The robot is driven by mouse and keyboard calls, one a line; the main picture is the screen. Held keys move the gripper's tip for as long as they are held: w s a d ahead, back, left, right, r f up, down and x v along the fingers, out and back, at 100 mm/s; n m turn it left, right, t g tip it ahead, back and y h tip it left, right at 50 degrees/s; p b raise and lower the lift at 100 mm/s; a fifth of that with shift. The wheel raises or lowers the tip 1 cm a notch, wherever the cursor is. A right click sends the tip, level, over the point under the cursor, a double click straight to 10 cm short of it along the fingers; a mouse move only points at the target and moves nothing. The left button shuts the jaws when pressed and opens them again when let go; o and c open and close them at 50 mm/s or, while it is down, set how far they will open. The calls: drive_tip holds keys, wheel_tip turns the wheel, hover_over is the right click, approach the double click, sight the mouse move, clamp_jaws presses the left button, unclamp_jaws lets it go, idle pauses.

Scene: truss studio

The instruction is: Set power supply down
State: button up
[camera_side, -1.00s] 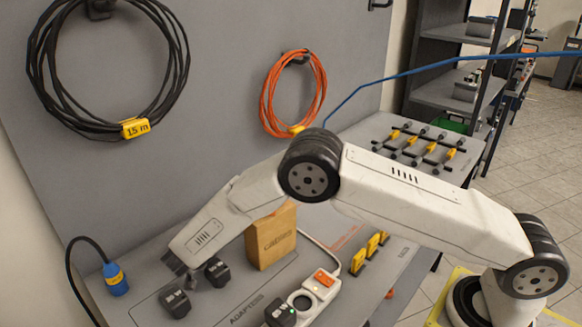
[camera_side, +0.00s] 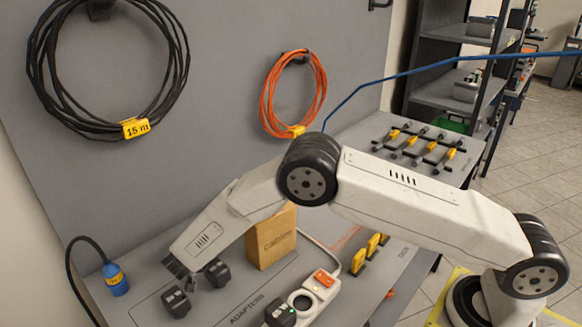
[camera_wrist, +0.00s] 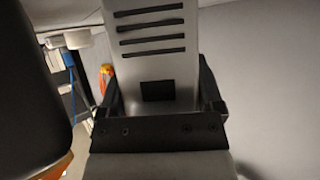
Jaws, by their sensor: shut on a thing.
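My gripper (camera_side: 183,274) is low over the left part of the bench, angled down and shut on a black power supply. Its fingers are small and dark, and the hold on the block is hard to make out. Two black power supply blocks are right by the fingertips: one (camera_side: 217,274) just to the right, the other (camera_side: 176,302) just below and in front. I cannot tell clearly which of the two is in the jaws, or whether it touches the bench.
The bench (camera_side: 228,300) has printed outlines and the word ADAPTERS. A cardboard box (camera_side: 271,238) stands right of the gripper. A white power strip (camera_side: 318,287) with a plugged-in black adapter (camera_side: 279,313) lies further right. A blue connector (camera_side: 115,280) is at the left.

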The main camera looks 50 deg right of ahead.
drive_tip(key=shift+f, duration=0.2)
drive_tip(key=o, duration=1.3)
drive_tip(key=shift+f, duration=0.1)
drive_tip(key=shift+r, duration=0.2)
drive_tip(key=shift+r, duration=1.45)
drive_tip(key=shift+s+d+r, duration=0.5)
drive_tip(key=shift+s+r, duration=1.15)
drive_tip(key=shift+s, duration=0.65)
drive_tip(key=shift+s+d+r, duration=0.5)
drive_tip(key=shift+s+r, duration=1.15)
drive_tip(key=shift+s, duration=0.6)
drive_tip(key=shift+s+d+r, duration=0.5)
drive_tip(key=shift+s+r, duration=1.15)
drive_tip(key=shift+s, duration=0.65)
